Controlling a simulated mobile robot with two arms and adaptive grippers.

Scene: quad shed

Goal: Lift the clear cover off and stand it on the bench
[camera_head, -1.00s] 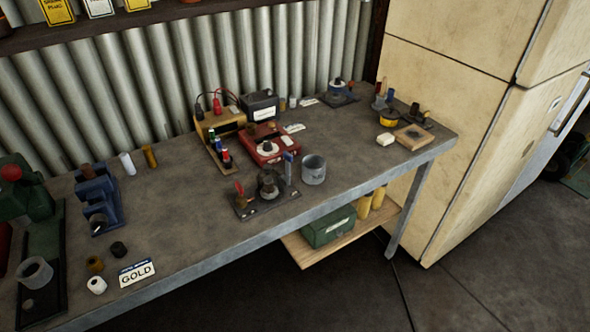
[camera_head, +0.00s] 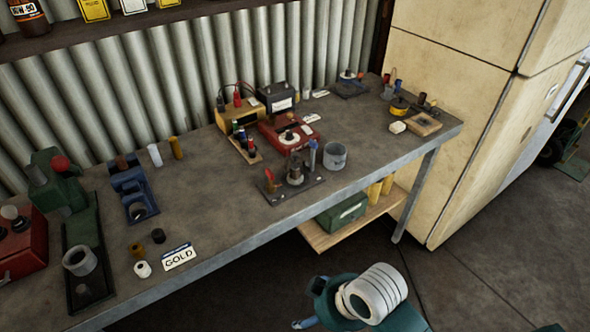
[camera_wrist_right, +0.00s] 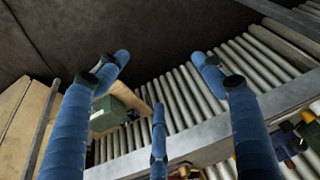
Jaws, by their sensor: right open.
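On a dark base plate (camera_head: 312,189) near the bench's front edge stands a small grey round device (camera_head: 295,172) with a red-handled part and a blue upright. I cannot tell for sure whether a clear cover sits over it. A grey, partly see-through round cup (camera_head: 334,156) stands just right of the plate. My right gripper (camera_head: 303,324) is at the bottom edge, in front of the bench and apart from it, partly cut off. In the right wrist view its blue fingers (camera_wrist_right: 160,75) are spread open and empty. My left gripper is not seen.
The bench (camera_head: 215,200) has bare room left of the device. A red box (camera_head: 283,136), a yellow box (camera_head: 240,112) and a black box (camera_head: 276,98) stand behind. A GOLD plate (camera_head: 178,257) lies front left. A green box (camera_head: 341,212) sits on the shelf below.

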